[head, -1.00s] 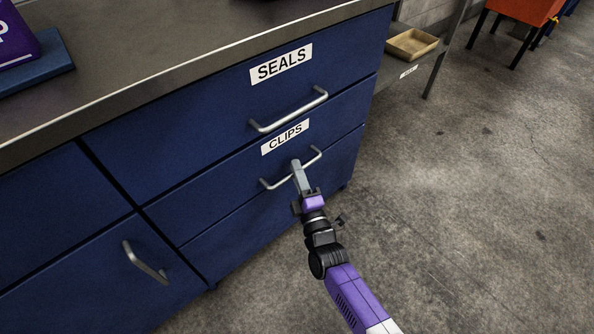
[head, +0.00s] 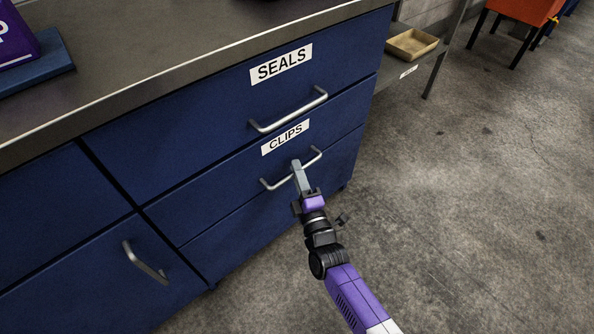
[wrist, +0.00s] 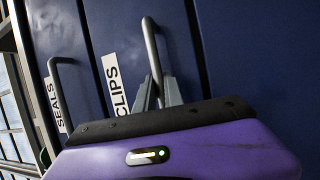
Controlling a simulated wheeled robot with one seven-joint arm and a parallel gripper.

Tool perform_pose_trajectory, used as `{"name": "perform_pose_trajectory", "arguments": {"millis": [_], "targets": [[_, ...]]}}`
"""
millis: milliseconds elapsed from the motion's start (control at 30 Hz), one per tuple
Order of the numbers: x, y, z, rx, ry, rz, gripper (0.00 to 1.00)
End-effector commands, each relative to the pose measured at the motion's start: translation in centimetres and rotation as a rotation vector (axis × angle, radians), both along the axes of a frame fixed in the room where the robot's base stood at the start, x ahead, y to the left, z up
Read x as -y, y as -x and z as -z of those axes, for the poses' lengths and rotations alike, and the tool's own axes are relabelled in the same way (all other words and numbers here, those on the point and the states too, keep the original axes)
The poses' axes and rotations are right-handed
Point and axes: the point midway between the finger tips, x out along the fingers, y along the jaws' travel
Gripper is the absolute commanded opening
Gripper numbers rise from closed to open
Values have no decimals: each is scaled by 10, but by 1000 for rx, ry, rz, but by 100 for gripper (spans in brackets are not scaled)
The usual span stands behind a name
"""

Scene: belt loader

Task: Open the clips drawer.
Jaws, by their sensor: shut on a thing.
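The clips drawer (head: 222,187) is a blue drawer front with a white CLIPS label (head: 285,137), below the SEALS drawer. It sits flush with the fronts around it, so it looks closed. Its silver bar handle (head: 270,185) runs across the front below the label. My gripper (head: 298,168) is shut on the middle of this handle. In the wrist view the grey fingers (wrist: 157,92) close around the handle (wrist: 151,40), beside the CLIPS label (wrist: 115,84). The fingers hide part of the bar.
The SEALS drawer (head: 215,125) with its own handle (head: 290,112) is directly above. A cupboard door handle (head: 145,264) is at lower left. A tan tray (head: 413,44) sits on a low shelf at the right. The concrete floor (head: 480,200) in front is clear.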

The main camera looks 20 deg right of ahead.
Motion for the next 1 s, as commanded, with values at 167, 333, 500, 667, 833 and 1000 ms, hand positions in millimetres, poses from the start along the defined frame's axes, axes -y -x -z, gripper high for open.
{"name": "perform_pose_trajectory", "arguments": {"millis": [167, 333, 500, 667, 833, 1000], "targets": [[5, 16, 0, -4, 2, 0, 0], [17, 53, -1, -7, 2, 2, 0], [34, 105, -1, -9, 3, 2, 0], [50, 157, 0, -8, 1, 1, 0], [66, 205, 0, -7, 1, 0, 0], [78, 242, 1, -6, 1, 0, 0]]}}
